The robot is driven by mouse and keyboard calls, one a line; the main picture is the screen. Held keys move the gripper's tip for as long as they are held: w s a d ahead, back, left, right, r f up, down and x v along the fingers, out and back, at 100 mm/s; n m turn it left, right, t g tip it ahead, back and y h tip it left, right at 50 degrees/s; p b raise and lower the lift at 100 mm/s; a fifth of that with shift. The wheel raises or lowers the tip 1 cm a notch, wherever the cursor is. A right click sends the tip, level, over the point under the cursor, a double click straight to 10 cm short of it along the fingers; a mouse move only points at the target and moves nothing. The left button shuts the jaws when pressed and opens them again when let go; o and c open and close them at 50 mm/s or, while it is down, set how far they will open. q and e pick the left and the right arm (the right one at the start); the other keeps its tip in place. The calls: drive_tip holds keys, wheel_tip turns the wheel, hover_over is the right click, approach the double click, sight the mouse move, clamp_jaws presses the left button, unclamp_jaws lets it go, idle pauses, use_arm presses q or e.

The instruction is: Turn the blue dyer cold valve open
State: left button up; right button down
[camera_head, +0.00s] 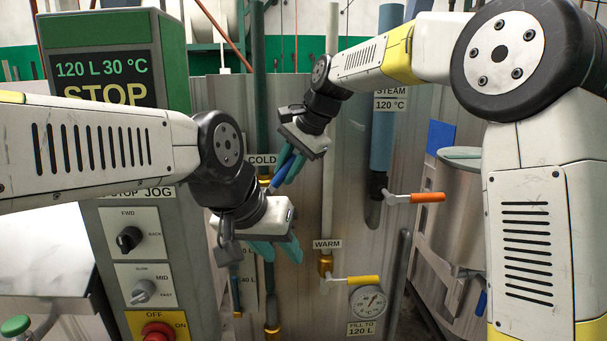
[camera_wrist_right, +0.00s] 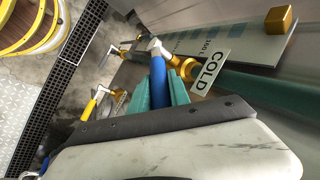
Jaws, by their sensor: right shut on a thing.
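The cold valve's blue lever handle (camera_wrist_right: 158,80) sits between the teal fingers of my right gripper (camera_wrist_right: 159,92), which is shut on it beside the COLD label (camera_wrist_right: 209,72). In the head view my right gripper (camera_head: 289,165) is at the COLD label (camera_head: 262,160), with the blue handle (camera_head: 279,176) partly hidden by the fingers. The brass valve body (camera_wrist_right: 184,66) shows just past the handle in the wrist view. My left gripper (camera_head: 270,248) hangs below and left of it, fingers pointing down; its finger gap is not clear.
The warm valve's yellow handle (camera_head: 362,280) and a dial gauge (camera_head: 368,302) are lower right. The orange steam handle (camera_head: 427,198) is to the right. A control box with a STOP display (camera_head: 105,80) and red button (camera_head: 158,331) stands at left.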

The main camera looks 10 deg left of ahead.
drive_tip(key=shift+a+r, duration=0.1)
drive_tip(key=shift+a, duration=0.05)
idle(0.3)
drive_tip(key=c, duration=1.2)
unclamp_jaws()
drive_tip(key=shift+c, duration=0.2)
drive_tip(key=shift+r, duration=0.1)
drive_tip(key=v, duration=0.7)
drive_tip(key=shift+s+r, duration=0.15)
drive_tip(key=shift+r, duration=0.15)
drive_tip(key=s+d+n+t, duration=0.1)
drive_tip(key=s+d, duration=0.3)
drive_tip(key=d, duration=0.8)
drive_tip(key=s+d+f+n+t+h, duration=0.1)
drive_tip(key=s+d+f+n, duration=0.1)
drive_tip(key=s+d+f, duration=0.4)
drive_tip(key=s+d+f+n+t+h, duration=0.1)
drive_tip(key=s+d+f+n+h, duration=0.1)
drive_tip(key=s+d+f, duration=0.5)
drive_tip(key=s+d, duration=0.4)
drive_tip(key=d, duration=0.1)
drive_tip(key=shift+s+d+f+t, duration=0.2)
drive_tip(key=shift+f+t, duration=0.1)
drive_tip(key=shift+t, duration=0.1)
